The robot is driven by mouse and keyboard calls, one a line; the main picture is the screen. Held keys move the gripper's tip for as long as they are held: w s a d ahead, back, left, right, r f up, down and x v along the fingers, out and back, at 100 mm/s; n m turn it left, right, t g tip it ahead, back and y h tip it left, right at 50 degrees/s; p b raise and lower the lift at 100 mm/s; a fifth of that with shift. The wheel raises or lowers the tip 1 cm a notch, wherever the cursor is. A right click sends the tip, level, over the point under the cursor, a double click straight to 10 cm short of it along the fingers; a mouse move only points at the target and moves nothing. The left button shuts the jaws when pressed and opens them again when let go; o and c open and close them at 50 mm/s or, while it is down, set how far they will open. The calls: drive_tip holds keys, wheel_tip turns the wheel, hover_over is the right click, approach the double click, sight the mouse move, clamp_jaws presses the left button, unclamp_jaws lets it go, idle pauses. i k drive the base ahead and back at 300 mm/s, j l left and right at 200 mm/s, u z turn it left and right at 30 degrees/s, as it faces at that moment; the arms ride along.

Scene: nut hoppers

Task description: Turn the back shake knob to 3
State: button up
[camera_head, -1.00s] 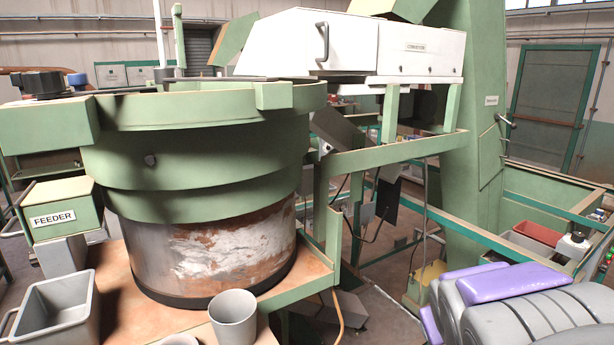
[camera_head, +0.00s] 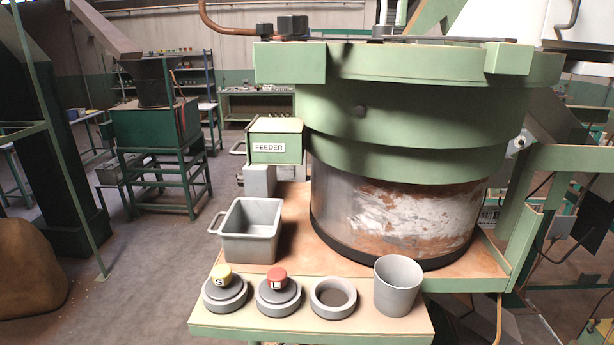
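No knob with a readable shake label or number scale shows in the head view. The green round feeder machine (camera_head: 410,115) stands at the centre right, with a grey, rust-stained drum below. Dark knob-like parts (camera_head: 291,27) sit on its top rim; I cannot tell what they are. A small green box labelled FEEDER (camera_head: 276,140) is at its left side. A yellow-topped round piece (camera_head: 224,288) and a red-topped one (camera_head: 278,289) stand on the front shelf; their markings are too small to read surely. My gripper is not in view.
The front shelf (camera_head: 310,328) also holds a grey ring (camera_head: 333,297) and a grey cup (camera_head: 397,285). A grey bin (camera_head: 249,230) stands behind them. A dark green stand (camera_head: 158,145) is further back left. The floor (camera_head: 130,270) between is open; a brown rounded object (camera_head: 30,270) is at far left.

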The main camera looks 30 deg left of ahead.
sight(240, 179)
drive_tip(key=u, duration=1.65)
drive_tip(key=i+j+z, duration=0.15)
drive_tip(key=j, duration=0.2)
drive_tip(key=i+j+z, duration=0.15)
drive_tip(key=j, duration=0.25)
drive_tip(key=i+j+z, duration=0.1)
drive_tip(key=j, duration=0.3)
drive_tip(key=i+j+z, duration=0.15)
drive_tip(key=j, duration=0.3)
